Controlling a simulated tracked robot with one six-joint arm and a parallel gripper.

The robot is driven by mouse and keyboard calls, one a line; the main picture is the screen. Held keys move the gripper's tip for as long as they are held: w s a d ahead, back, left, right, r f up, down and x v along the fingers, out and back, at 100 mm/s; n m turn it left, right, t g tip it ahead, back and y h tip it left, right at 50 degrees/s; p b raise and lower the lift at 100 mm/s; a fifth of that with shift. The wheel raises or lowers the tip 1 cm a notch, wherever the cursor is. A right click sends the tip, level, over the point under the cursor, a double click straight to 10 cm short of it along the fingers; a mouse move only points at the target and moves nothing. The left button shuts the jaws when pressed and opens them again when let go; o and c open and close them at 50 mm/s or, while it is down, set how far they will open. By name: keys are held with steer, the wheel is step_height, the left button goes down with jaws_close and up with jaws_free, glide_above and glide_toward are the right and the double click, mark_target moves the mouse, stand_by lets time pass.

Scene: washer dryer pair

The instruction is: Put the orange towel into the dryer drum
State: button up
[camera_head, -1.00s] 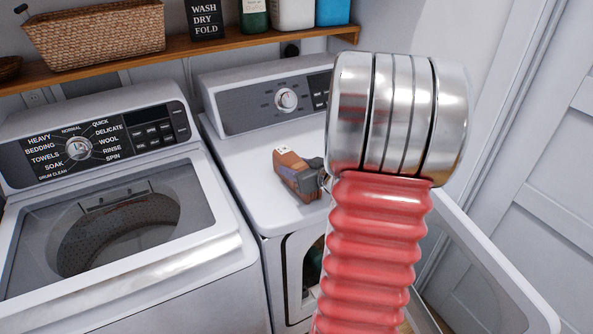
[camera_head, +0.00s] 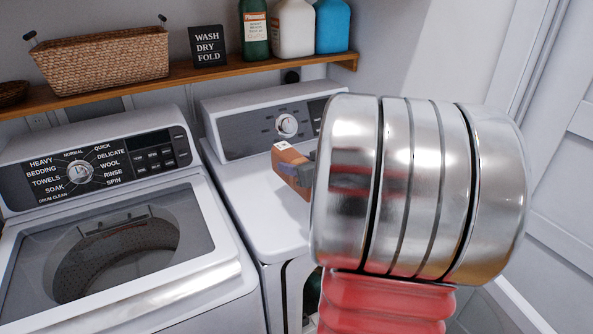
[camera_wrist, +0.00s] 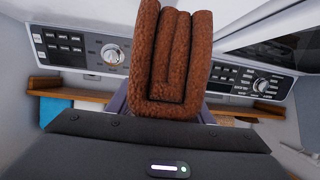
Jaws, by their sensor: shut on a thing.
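The orange towel (camera_head: 288,164), folded and brownish-orange, is held by my gripper (camera_head: 307,174) above the top of the dryer. In the wrist view the towel (camera_wrist: 172,55) stands out from between my fingers, its folds facing the camera. My gripper is shut on it; my arm covers most of the gripper in the head view. The dryer (camera_head: 250,205) is the right-hand white machine. A narrow part of its front opening (camera_head: 297,290) shows at the lower edge, left of my arm. The drum interior and door are mostly hidden by my arm.
The top-loading washer (camera_head: 225,265) stands left of the dryer, its tub visible. A wooden shelf (camera_head: 210,72) above holds a wicker basket (camera_head: 100,60), a sign (camera_head: 207,46) and bottles (camera_head: 293,28). A white panelled door (camera_head: 560,200) is at the right.

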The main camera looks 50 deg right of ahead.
stand_by(0.5)
steer(key=w+a+n+y, duration=0.1)
steer(key=w+a, duration=1.1)
steer(key=a, duration=0.5)
steer(key=shift+n+y, duration=0.7)
steer(key=shift+y, duration=0.2)
steer(key=a+f, duration=0.2)
steer(key=a, duration=0.4)
steer(key=w+a+f, duration=0.1)
steer(key=a, duration=0.6)
steer(key=a+f, duration=0.2)
steer(key=a, duration=0.5)
steer(key=shift+w+f, duration=0.25)
steer(key=shift+f, duration=0.1)
steer(key=shift+a+f, duration=0.15)
steer(key=shift+a, duration=0.25)
steer(key=shift+s, duration=0.15)
